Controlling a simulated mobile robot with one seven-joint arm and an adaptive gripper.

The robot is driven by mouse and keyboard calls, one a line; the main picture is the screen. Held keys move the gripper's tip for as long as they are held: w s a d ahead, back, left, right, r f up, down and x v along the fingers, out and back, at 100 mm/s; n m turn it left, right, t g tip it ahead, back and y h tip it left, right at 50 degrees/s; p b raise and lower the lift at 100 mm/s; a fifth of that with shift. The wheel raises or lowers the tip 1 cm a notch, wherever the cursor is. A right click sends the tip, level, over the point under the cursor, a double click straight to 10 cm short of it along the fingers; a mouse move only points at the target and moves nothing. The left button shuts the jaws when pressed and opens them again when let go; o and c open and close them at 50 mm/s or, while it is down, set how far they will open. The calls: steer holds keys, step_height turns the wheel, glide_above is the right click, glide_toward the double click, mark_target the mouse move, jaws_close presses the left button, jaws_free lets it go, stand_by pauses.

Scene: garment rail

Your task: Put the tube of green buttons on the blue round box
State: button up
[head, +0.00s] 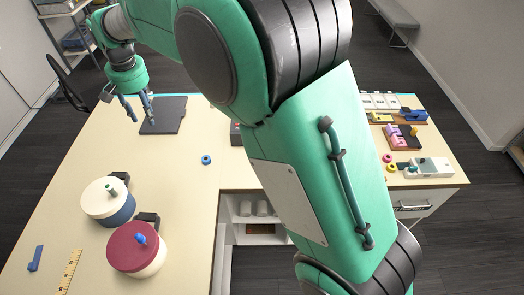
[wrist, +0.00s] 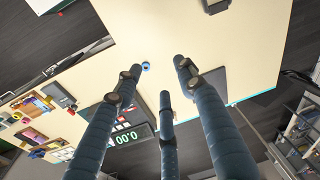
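A round box with a blue side and white lid (head: 108,206) stands on the left of the table in the head view. A small upright grey-green cylinder (head: 111,189) is on its lid; I cannot tell whether this is the tube of green buttons or a knob. No other thing is clearly that tube. My gripper (head: 133,107) is over the far left of the table, beyond the box and apart from it. Its fingers are spread, with nothing between them in the wrist view (wrist: 165,85).
A cream round box with a dark red lid (head: 130,245) and blue piece on top stands nearer. A black plate (head: 163,115) lies by my gripper. A small blue ring (head: 206,159) lies mid-table. Coloured items and trays (head: 430,168) crowd the right. My arm hides the middle.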

steer(key=s+d+r+m+t, duration=0.15)
steer(key=d+r, duration=0.35)
steer(key=d, duration=0.7)
steer(key=s+d+r, duration=0.3)
steer(key=d+r, duration=0.2)
steer(key=d, duration=0.7)
steer(key=s+d+r+m+t, duration=0.1)
steer(key=s+d+r, duration=0.25)
steer(key=d, duration=0.85)
steer(key=s+d+f+t, duration=0.1)
steer(key=s+d+f, duration=0.1)
steer(key=s+d, duration=0.8)
steer(key=s+d+f+m+t+h, duration=0.1)
steer(key=s+d+f, duration=0.1)
steer(key=s+d, duration=0.9)
steer(key=shift+s+d+f, duration=0.15)
steer(key=shift+s+f, duration=0.1)
steer(key=shift+s, duration=0.2)
steer(key=shift+m, duration=0.25)
step_height(320, 180, down, 19)
steer(key=b, duration=1.9)
